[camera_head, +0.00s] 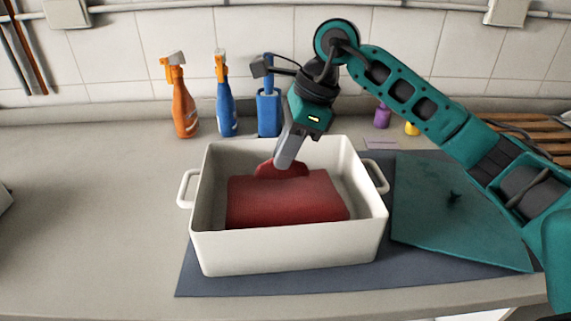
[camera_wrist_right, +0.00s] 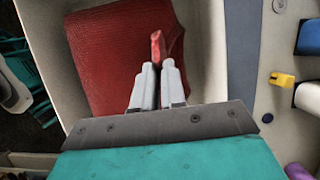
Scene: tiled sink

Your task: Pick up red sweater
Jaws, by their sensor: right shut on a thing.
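The red sweater (camera_head: 288,200) lies folded in a white tub (camera_head: 290,250) with two side handles. A bunched red part stands up at its back edge. My right gripper (camera_head: 284,160) reaches down into the tub from behind and is shut on that raised part. In the right wrist view the two grey fingers (camera_wrist_right: 157,75) are close together with a pinched red fold of the sweater (camera_wrist_right: 110,50) at their tips. Most of the sweater still rests in the tub. My left gripper is not in view.
The tub stands on a dark mat (camera_head: 420,275). A teal cloth (camera_head: 455,215) lies to its right. An orange spray bottle (camera_head: 184,108), a blue spray bottle (camera_head: 226,105) and a blue container (camera_head: 268,112) stand behind. A wooden rack (camera_head: 535,130) is at the right.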

